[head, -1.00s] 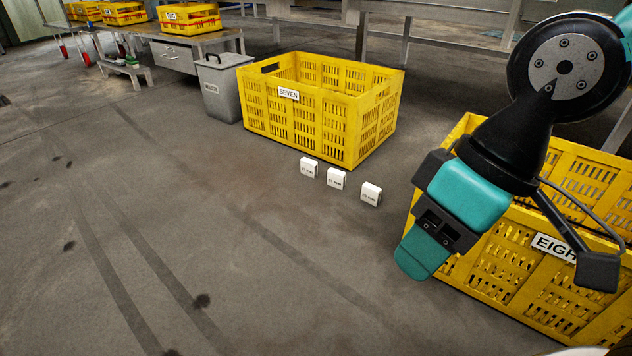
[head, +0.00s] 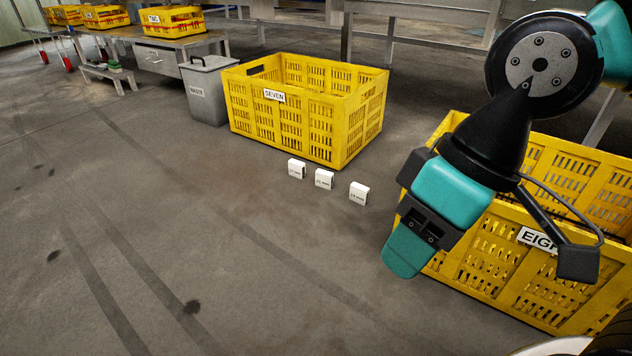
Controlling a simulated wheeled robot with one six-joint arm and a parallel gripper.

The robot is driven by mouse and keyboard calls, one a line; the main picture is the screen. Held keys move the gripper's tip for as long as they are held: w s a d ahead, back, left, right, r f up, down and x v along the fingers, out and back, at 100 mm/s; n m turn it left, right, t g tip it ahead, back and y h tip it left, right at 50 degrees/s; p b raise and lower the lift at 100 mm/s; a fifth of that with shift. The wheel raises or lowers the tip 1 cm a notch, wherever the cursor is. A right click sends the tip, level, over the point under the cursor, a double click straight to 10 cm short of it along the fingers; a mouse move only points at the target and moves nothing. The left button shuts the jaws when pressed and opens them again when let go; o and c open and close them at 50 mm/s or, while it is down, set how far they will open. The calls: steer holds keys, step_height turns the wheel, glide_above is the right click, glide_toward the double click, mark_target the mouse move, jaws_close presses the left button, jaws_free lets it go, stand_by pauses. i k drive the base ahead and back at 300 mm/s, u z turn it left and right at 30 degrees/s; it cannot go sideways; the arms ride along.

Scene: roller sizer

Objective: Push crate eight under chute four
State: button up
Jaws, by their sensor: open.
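Crate eight (head: 500,262) is a yellow slotted plastic crate standing on the floor at the right, with a white label partly covered by my arm. Its left part is partly hidden behind my gripper. My gripper (head: 407,248) is open and points down, in front of the crate's left end in the picture. I see nothing between its fingers. I cannot tell whether it touches the crate. No chute marked four can be made out; grey metal framework (head: 440,48) runs behind the crates.
Crate seven (head: 345,130), yellow, stands at upper middle beside a grey lidded bin (head: 208,92). Three small white blocks (head: 324,179) lie on the floor between the crates. A bench (head: 180,46) with yellow crates stands at upper left. The floor at left and front is clear.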

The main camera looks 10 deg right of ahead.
mark_target(612, 291)
steer(key=z, duration=1.2)
